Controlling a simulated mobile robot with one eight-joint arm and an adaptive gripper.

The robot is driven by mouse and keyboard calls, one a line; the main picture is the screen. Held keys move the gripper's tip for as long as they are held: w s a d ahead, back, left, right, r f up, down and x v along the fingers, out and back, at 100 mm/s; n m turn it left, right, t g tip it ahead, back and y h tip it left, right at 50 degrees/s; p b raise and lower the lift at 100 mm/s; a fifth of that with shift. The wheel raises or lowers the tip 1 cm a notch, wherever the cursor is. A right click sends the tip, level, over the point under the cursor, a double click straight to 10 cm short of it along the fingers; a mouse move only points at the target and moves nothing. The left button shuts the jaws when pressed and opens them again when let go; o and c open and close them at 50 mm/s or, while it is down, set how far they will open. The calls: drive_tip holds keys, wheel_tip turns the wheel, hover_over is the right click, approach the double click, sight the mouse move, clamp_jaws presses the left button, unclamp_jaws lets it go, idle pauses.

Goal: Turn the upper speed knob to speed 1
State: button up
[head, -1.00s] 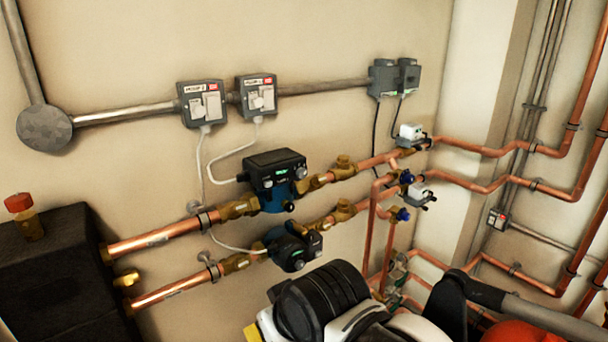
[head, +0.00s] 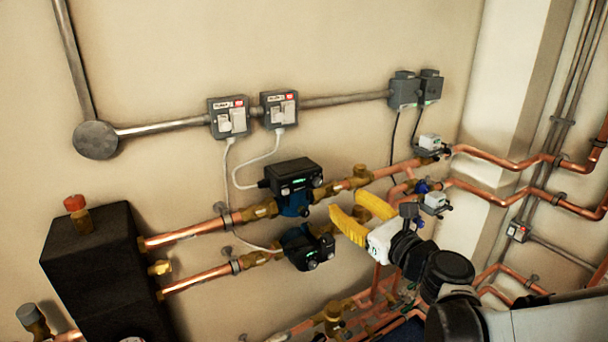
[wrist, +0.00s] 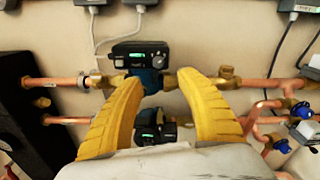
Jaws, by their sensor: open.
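The upper pump (head: 292,186) has a black control head with a green light and a blue body. Its grey speed knob (head: 318,181) is at the right end of the head's front face; the knob also shows in the wrist view (wrist: 158,61). The knob's setting is too small to read. The lower pump (head: 308,246) sits below it, with its own knob (head: 312,265). My gripper (head: 346,215), with yellow fingers, is open and empty, to the lower right of the upper pump in the head view. In the wrist view its fingers (wrist: 167,85) spread below the upper pump, apart from it.
Copper pipes (head: 190,234) run left and right from the pumps, with brass valves (head: 355,177) on the right. Two switch boxes (head: 229,118) are on the wall above, with white cables hanging down. A black tank (head: 92,262) stands at left.

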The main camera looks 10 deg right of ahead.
sight(319, 184)
drive_tip(key=b+x, duration=0.2)
drive_tip(key=x, duration=0.8)
drive_tip(key=shift+w+a+f, duration=0.1)
drive_tip(key=shift+w+a, duration=0.2)
drive_tip(key=shift+w, duration=0.05)
clamp_jaws()
